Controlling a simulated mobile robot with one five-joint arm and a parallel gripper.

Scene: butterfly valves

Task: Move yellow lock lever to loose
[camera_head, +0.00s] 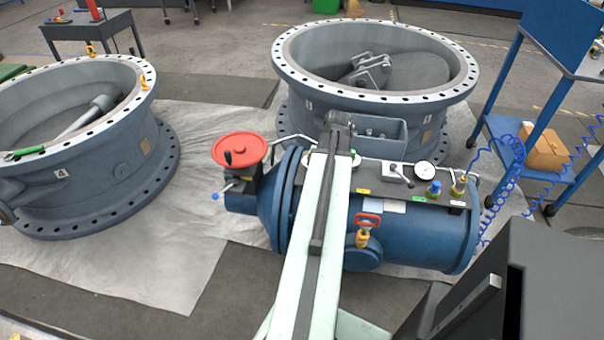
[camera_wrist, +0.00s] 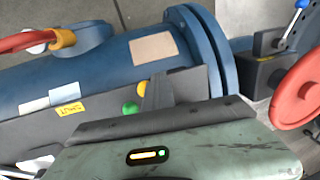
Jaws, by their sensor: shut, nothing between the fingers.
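The blue valve actuator (camera_head: 425,238) lies on its side in the middle, with a dark control panel on top. I cannot single out a yellow lock lever for certain. A silver lever (camera_head: 397,173) sits on the panel, and a yellow label (camera_head: 362,191) lies left of it; a yellow label (camera_wrist: 70,108) also shows in the wrist view. A red handle on a yellow fitting (camera_head: 364,238) stands on the front side. My gripper (camera_wrist: 158,90) is shut and empty, over the panel beside a green button (camera_wrist: 130,108) and a yellow one (camera_wrist: 142,87). My arm hides part of the panel.
A red handwheel (camera_head: 239,149) and a blue-knobbed lever (camera_head: 226,188) are at the actuator's left end. Large flanged valve bodies stand behind (camera_head: 375,100) and at left (camera_head: 95,180). A blue cart (camera_head: 535,150) with coiled hoses is at right. Pale floor sheeting is clear at lower left.

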